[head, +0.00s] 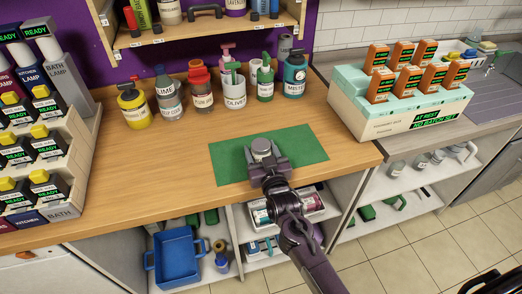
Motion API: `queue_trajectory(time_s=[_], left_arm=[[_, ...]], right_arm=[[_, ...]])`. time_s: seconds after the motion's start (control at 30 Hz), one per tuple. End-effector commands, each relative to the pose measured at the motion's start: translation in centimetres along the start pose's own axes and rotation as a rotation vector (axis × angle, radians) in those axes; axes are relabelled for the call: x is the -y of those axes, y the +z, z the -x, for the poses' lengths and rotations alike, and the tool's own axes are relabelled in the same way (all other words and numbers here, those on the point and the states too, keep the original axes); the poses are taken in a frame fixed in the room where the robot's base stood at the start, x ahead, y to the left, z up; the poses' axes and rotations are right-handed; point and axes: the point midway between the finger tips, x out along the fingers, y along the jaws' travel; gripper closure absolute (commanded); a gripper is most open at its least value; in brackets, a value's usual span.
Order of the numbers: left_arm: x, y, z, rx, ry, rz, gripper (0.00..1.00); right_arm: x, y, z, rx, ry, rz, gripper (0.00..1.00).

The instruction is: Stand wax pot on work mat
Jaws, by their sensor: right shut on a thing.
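The green work mat (305,142) lies flat on the wooden counter near its front edge. My right gripper (264,155) reaches in from the bottom right and is over the middle of the mat. It is shut on a small pot with a pale grey top (261,146), which I take to be the wax pot. The gripper hides the pot's lower part, so I cannot tell whether it touches the mat.
Behind the mat stand several containers, among them a yellow bottle (134,108), a white pot marked Olive (234,92) and a blue bottle (294,76). The mat's surroundings are clear.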

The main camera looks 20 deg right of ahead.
Motion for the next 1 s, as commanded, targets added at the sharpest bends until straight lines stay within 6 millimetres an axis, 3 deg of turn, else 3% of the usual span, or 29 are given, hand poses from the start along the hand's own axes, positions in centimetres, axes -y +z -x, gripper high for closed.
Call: queue_trajectory(time_s=[0.03, 0.07, 0.2, 0.57, 0.77, 1.0], left_arm=[[0.1, 0.0, -0.2, 0.000, -0.001, 0.000, 0.64], [0.1, 0.0, -0.1, 0.000, -0.001, 0.000, 0.64], [0.1, 0.1, -0.1, 0.001, -0.002, 0.000, 0.64], [0.1, 0.1, 0.1, 0.001, -0.002, 0.000, 0.64], [0.1, 0.1, -0.6, 0.002, -0.002, -0.001, 0.64], [0.1, 0.2, -1.5, 0.002, -0.002, -0.001, 0.64]], right_arm=[[0.0, 0.2, 0.0, -0.001, 0.000, 0.000, 0.71], [0.0, 0.2, 0.0, 0.000, 0.000, 0.000, 0.40], [0.0, 0.2, 0.0, 0.000, 0.000, 0.000, 0.22], [0.0, -0.2, 0.1, 0.001, 0.000, 0.000, 0.21], [0.0, 0.2, 3.2, 0.003, -0.001, 0.000, 0.21], [0.0, 0.2, 8.4, 0.004, 0.000, 0.000, 0.21]])
